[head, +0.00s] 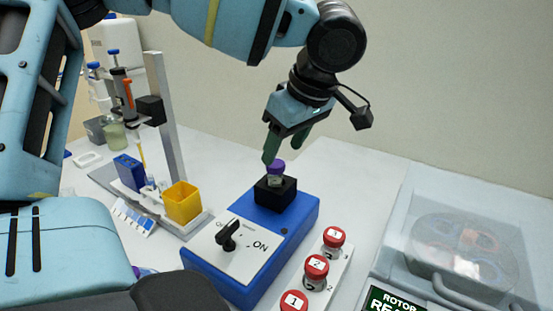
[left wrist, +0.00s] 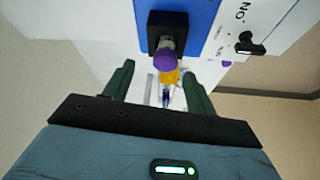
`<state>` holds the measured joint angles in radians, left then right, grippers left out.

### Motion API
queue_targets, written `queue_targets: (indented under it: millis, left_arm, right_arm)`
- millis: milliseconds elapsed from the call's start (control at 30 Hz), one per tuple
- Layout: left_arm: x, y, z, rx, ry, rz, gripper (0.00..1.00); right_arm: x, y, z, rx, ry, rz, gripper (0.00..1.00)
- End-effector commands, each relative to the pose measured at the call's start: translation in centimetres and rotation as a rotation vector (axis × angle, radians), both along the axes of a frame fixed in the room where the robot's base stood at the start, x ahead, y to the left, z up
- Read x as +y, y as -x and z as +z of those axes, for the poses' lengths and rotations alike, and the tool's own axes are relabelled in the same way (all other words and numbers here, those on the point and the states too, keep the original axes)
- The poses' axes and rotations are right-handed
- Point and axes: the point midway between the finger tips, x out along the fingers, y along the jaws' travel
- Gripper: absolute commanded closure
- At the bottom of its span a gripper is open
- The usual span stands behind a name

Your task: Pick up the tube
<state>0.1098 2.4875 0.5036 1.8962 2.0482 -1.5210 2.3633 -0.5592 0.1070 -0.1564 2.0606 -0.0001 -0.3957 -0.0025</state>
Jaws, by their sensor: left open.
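A tube with a purple cap (head: 276,168) stands in the black socket (head: 283,193) on top of a blue device (head: 262,281) with a dial marked ON. In the left wrist view the purple cap (left wrist: 165,60) shows beyond and between the fingers. My left gripper (head: 284,146) is open and points down just above and beside the cap. Its green fingers (left wrist: 157,88) are spread in the left wrist view, with nothing between their tips that I can see held. Whether a finger touches the cap cannot be told. My right gripper is not in view.
Red-capped numbered vials (head: 317,268) stand in a white rack right of the blue device. A clear-lidded rotor machine (head: 401,272) is at the right. A pipette stand (head: 166,115) and yellow box (head: 182,203) are at the left. White table behind the device is clear.

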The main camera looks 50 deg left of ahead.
Motion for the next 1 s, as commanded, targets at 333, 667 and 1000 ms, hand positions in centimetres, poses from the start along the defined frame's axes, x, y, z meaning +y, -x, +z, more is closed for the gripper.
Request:
queue_targets:
  millis: [333,667,1000]
  left_arm:
    - [0.5,0.7,-2.5,0.005,0.002,-0.001,0.43]
    - [1.5,1.0,-5.2,0.000,0.001,-0.001,0.43]
    - [1.5,1.0,-5.2,-0.001,0.000,-0.001,0.63]
  right_arm:
    - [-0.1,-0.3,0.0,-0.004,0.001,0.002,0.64]
    - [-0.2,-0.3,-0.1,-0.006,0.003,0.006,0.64]
    - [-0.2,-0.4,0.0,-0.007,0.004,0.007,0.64]
